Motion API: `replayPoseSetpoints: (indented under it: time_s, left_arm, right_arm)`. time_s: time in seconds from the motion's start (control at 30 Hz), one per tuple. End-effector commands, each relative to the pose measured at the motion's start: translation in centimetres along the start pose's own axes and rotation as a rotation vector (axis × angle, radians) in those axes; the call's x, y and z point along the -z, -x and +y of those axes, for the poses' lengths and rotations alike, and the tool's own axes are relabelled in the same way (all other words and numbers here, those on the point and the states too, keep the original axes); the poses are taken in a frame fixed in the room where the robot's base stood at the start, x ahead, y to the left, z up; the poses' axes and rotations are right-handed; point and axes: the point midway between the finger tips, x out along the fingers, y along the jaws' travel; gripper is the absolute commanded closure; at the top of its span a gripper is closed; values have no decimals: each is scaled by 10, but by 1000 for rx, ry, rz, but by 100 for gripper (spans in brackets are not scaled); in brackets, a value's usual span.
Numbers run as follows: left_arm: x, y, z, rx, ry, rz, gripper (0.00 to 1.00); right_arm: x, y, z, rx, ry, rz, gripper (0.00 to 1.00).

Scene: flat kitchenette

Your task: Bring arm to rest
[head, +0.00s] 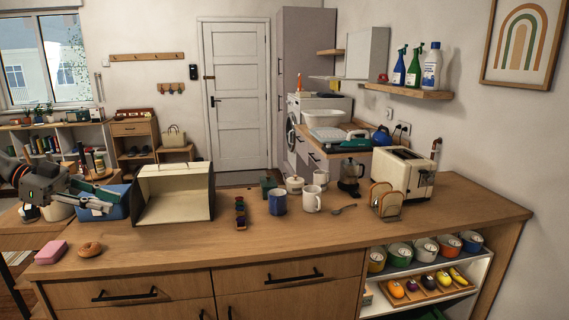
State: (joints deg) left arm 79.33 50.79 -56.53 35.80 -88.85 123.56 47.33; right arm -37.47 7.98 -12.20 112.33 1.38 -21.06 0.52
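My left arm comes in from the left edge. Its gripper (112,198) is over the left end of the wooden counter (330,232), in front of a blue bin (117,208). Its two fingers point right and are spread apart, with nothing seen between them. The fingers overlap the bin in the picture; whether they touch it I cannot tell. My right arm and gripper are not in view.
A cream bread box (174,192) stands open just right of the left gripper. A pink sponge (51,252) and a donut (90,249) lie in front. Mugs (312,198), a toast rack (386,203) and a toaster (404,172) stand farther right. The counter's front middle is clear.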

Motion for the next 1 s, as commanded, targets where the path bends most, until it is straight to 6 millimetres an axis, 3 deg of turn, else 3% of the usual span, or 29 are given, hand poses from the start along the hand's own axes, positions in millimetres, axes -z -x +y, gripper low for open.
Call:
replayPoseSetpoints:
  time_s: [0.27,0.5,0.6,0.8,1.0]
  left_arm:
    - [-45,-121,5,-31,-200,76,78]
    - [-80,-253,37,46,-363,239,78]
    - [-89,-298,55,120,-395,309,78]
    - [-105,-364,93,321,-382,406,78]
    - [-130,-398,129,554,-277,414,78]
  right_arm:
    - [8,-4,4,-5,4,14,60]
    - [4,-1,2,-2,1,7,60]
    - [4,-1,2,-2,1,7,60]
    - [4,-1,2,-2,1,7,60]
    - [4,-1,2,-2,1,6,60]
